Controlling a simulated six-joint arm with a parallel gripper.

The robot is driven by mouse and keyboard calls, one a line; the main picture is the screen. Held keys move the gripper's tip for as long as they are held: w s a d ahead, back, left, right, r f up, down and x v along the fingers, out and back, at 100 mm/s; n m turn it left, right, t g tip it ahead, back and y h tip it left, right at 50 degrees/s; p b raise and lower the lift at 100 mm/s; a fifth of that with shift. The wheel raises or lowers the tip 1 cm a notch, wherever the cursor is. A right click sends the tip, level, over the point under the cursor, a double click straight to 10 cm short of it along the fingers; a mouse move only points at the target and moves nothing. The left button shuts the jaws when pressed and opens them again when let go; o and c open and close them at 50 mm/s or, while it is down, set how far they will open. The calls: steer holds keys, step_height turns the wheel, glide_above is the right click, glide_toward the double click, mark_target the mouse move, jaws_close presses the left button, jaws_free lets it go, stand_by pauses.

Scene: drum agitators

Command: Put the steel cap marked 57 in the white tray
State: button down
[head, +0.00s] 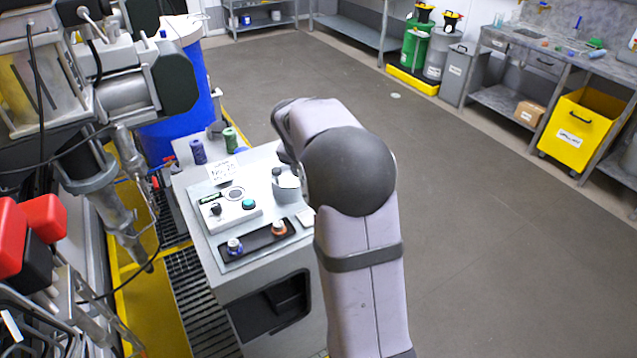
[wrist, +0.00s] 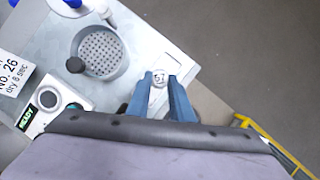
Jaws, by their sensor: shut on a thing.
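The steel cap marked 57 (wrist: 159,77) shows in the wrist view between the tips of my gripper's blue fingers (wrist: 165,84). My gripper is shut on it, near the edge of the grey bench top. The cap's lower part is partly hidden by the fingers, and I cannot tell whether it touches the surface below. In the head view my arm hides the cap and the fingertips. A small white flat piece (head: 306,217) lies at the bench's right edge in the head view; I cannot tell if it is the white tray.
The bench top (head: 205,187) carries a perforated round cup (wrist: 100,52), a control box (head: 228,209), a sign (head: 223,171), and a black tray (head: 258,243) with two small capped items. Purple and green spools (head: 198,152) stand at its back. Open floor lies right.

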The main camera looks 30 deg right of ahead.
steer(key=shift+f+b, duration=1.9)
steer(key=shift+b, duration=0.15)
steer(key=shift+f, duration=0.8)
steer(key=shift+f+p, duration=0.4)
steer(key=shift+p, duration=0.3)
stand_by(0.5)
steer(key=c, duration=1.5)
jaws_free()
steer(key=shift+o, duration=0.3)
steer(key=shift+o, duration=1.3)
